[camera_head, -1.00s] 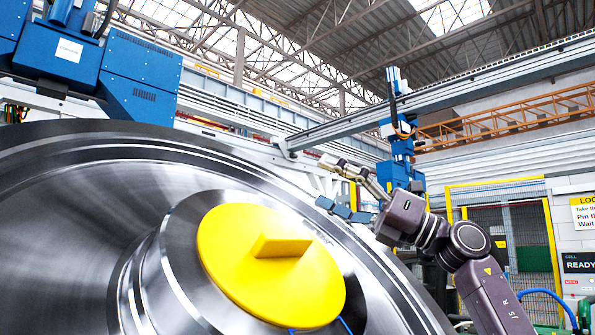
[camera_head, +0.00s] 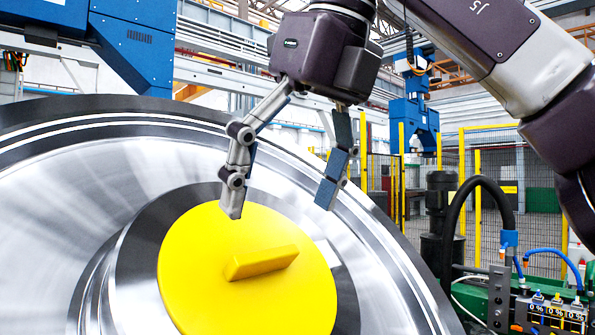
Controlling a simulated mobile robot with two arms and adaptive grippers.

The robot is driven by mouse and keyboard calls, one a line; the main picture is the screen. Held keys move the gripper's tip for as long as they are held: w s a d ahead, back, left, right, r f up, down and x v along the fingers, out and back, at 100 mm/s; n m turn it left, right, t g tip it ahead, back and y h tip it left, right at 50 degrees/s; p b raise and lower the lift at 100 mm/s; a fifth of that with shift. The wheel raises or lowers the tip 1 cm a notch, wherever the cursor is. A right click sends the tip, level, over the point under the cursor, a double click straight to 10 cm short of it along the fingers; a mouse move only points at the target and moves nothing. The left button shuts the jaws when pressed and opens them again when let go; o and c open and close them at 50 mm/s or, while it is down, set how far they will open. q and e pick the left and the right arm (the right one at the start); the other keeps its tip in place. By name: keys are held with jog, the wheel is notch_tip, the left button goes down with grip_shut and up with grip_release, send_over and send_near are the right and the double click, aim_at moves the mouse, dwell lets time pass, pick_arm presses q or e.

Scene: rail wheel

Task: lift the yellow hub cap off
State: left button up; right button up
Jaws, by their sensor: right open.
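The yellow hub cap (camera_head: 215,285) is a round disc with a raised bar handle (camera_head: 262,262) on its face. It sits on the hub at the middle of the large steel rail wheel (camera_head: 130,165), tilted in the picture. My right gripper (camera_head: 278,210) comes in from the upper right and hangs above the cap. Its fingers are spread wide and hold nothing. The left fingertip overlaps the cap's upper edge in the picture, and the other is to the right of it, over the wheel face. I cannot tell whether a finger touches the cap. My left gripper is not in view.
Blue machine housings (camera_head: 135,50) stand behind the wheel at the upper left. A green unit with gauges and hoses (camera_head: 540,310) is at the lower right. A mesh fence with yellow posts (camera_head: 477,185) stands behind. The space before the cap looks clear.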

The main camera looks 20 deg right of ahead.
aim_at(272, 256)
jog(key=shift+x, duration=3.85)
jog(key=shift+d, duration=0.15)
jog(key=c, duration=1.4)
jog(key=o, duration=0.6)
jog(key=c, duration=0.6)
jog(key=shift+r, duration=0.15)
